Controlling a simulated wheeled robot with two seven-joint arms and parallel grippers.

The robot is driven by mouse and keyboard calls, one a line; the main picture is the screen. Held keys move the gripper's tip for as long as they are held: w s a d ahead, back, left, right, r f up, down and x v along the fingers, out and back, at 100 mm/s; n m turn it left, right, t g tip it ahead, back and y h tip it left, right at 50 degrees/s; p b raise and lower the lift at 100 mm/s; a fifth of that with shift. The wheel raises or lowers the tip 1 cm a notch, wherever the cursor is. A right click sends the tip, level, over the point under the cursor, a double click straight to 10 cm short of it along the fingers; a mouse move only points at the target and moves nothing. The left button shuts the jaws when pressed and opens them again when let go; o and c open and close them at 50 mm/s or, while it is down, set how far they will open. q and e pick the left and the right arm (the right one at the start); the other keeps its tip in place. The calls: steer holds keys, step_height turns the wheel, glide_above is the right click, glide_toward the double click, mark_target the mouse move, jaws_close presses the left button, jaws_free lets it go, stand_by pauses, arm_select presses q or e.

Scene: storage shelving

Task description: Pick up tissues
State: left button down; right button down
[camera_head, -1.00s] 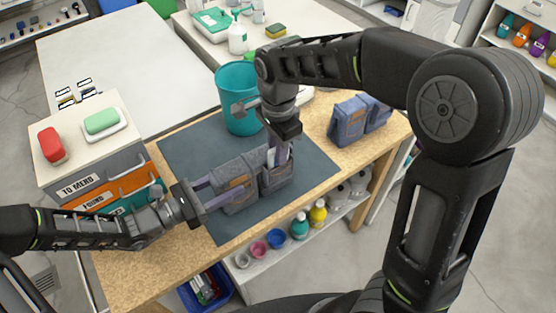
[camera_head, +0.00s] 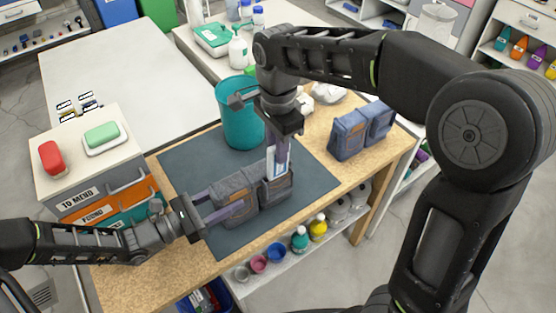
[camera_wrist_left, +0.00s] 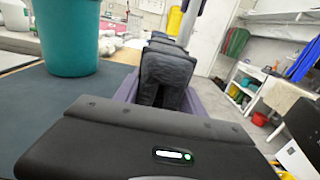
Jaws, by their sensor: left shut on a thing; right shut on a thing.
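A dark denim double pouch (camera_head: 233,197) sits on the grey mat (camera_head: 190,155). My left gripper (camera_head: 225,207) is shut on its left part from the left side. In the left wrist view the pouch (camera_wrist_left: 166,70) stands between the fingers. A white and blue tissue packet (camera_head: 277,165) stands upright, partly out of the pouch's right compartment. My right gripper (camera_head: 282,150) points down from above and is shut on this packet. The packet's lower end is hidden inside the pouch.
A teal bin (camera_head: 241,125) stands just behind the pouch, close to my right wrist. Another denim pouch (camera_head: 350,135) stands at the right of the wooden table. Labelled drawers (camera_head: 95,203) with a red and a green item on top stand at left.

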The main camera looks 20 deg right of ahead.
step_height(320, 180, up, 4)
steer(key=shift+r, duration=0.2)
stand_by(0.4)
arm_select(q)
steer(key=c, duration=0.6)
jaws_free()
steer(key=shift+a, duration=0.1)
steer(key=v, duration=1.2)
